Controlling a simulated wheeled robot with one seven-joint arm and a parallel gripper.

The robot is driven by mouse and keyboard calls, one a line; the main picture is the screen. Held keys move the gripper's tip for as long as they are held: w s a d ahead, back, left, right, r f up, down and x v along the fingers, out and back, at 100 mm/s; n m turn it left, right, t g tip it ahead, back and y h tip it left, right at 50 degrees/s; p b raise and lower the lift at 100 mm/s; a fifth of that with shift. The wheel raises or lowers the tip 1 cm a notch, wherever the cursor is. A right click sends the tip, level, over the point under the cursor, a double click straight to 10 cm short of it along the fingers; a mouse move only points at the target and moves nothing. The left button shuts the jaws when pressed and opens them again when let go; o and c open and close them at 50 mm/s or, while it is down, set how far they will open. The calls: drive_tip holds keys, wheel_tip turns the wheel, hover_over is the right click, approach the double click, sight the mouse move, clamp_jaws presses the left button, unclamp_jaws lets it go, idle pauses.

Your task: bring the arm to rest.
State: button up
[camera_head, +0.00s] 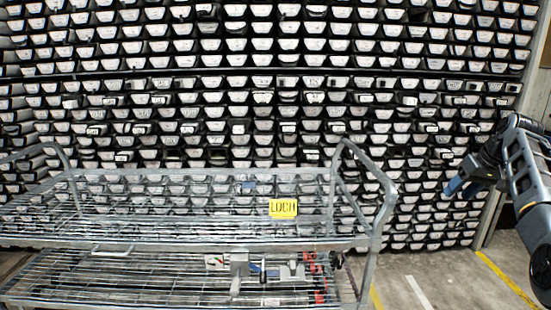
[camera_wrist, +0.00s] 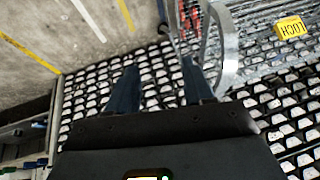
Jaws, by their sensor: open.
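My gripper (camera_head: 458,186) is at the right side of the head view, held in the air to the right of the wire cart. In the wrist view my gripper (camera_wrist: 160,88) shows two dark blue fingers spread apart with nothing between them. It is open and empty. My arm reaches in from the right edge of the head view, bent, with the fingers pointing left and a little down.
A metal wire cart (camera_head: 200,240) with two shelves stands at the left and centre. Stacked core liners (camera_head: 250,110) fill the back wall. Concrete floor (camera_head: 430,285) at right is clear.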

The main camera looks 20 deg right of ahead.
drive_tip(key=s+a+f+t+h, duration=0.1)
drive_tip(key=s+a+f, duration=0.1)
drive_tip(key=a+f, duration=0.75)
drive_tip(key=s+a+f+h, duration=0.1)
drive_tip(key=a+f, duration=0.4)
drive_tip(key=f, duration=0.9)
drive_tip(key=s+a+f+t+h, duration=0.1)
drive_tip(key=s+a+f, duration=0.3)
drive_tip(key=s+a, duration=0.3)
drive_tip(key=s+a+f+t, duration=0.1)
drive_tip(key=s+a+f, duration=0.3)
drive_tip(key=s+a, duration=0.3)
drive_tip(key=s+a+r+n+t, duration=0.1)
drive_tip(key=s+a+r+t, duration=0.15)
drive_tip(key=s+a, duration=0.5)
drive_tip(key=s+a+r+n+t, duration=0.1)
drive_tip(key=s+a+r, duration=0.3)
drive_tip(key=s, duration=0.7)
drive_tip(key=s+a+r+n+t+y, duration=0.1)
drive_tip(key=s+a+r, duration=0.2)
drive_tip(key=s+r, duration=0.3)
drive_tip(key=s+a+r+t+y, duration=0.1)
drive_tip(key=s+a+r+t, duration=0.1)
drive_tip(key=s+a+r, duration=0.2)
drive_tip(key=s+r, duration=0.3)
drive_tip(key=r, duration=0.4)
drive_tip(key=shift+r+n+y, duration=0.25)
drive_tip(key=shift+n+y, duration=0.05)
drive_tip(key=shift+n, duration=0.1)
